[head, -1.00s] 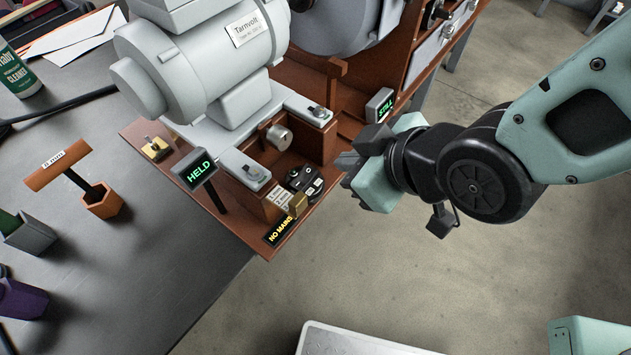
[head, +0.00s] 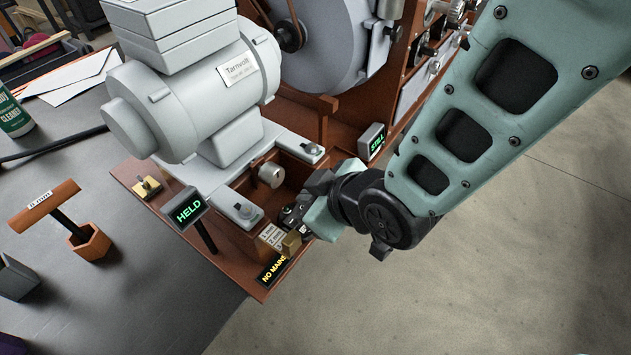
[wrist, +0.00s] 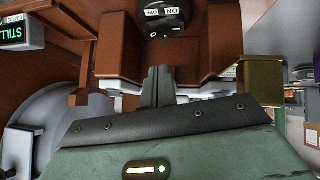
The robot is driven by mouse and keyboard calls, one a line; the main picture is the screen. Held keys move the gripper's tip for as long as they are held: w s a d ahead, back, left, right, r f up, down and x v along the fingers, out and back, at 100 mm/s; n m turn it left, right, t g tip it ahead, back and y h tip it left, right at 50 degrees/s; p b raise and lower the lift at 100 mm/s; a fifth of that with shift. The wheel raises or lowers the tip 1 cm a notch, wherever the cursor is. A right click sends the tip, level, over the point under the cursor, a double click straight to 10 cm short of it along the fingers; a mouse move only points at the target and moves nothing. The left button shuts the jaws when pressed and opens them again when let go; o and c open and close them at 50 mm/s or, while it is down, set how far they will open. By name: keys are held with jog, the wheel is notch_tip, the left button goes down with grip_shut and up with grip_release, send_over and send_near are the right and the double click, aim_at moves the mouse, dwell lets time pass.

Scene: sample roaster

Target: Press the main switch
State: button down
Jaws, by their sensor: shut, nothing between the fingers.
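The black switch (wrist: 168,16) with white ON and OFF labels sits on the brown machine base, at the top of the wrist view and partly cut off there. In the head view the switch (head: 287,214) is partly hidden by my gripper. A sign (head: 273,271) near it reads NO MAINS in yellow. My gripper (wrist: 157,76) is shut and empty, its fingertips pointing toward the switch in the wrist view. In the head view my gripper (head: 306,203) is right beside the switch; I cannot tell whether they touch.
A brass block (head: 291,243) stands close by the switch; it also shows in the wrist view (wrist: 262,80). A HELD display (head: 188,210) and a STILL display (head: 372,141) stand on the base. The grey motor (head: 190,95) rises behind. Open floor lies to the right.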

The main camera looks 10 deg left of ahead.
aim_at(293, 214)
jog(key=f, duration=0.1)
jog(key=w+f, duration=0.1)
jog(key=f, duration=0.3)
jog(key=shift+w+a, duration=0.2)
jog(key=shift+a, duration=0.1)
jog(key=shift+w+d+f+b, duration=0.1)
jog(key=shift+w+f+b, duration=0.15)
jog(key=shift+b, duration=0.15)
jog(key=shift+s+g, duration=0.15)
jog(key=shift+g, duration=0.15)
jog(key=shift+s, duration=0.2)
jog(key=shift+s+a, duration=0.35)
jog(key=shift+s, duration=0.3)
jog(key=shift+r, duration=0.1)
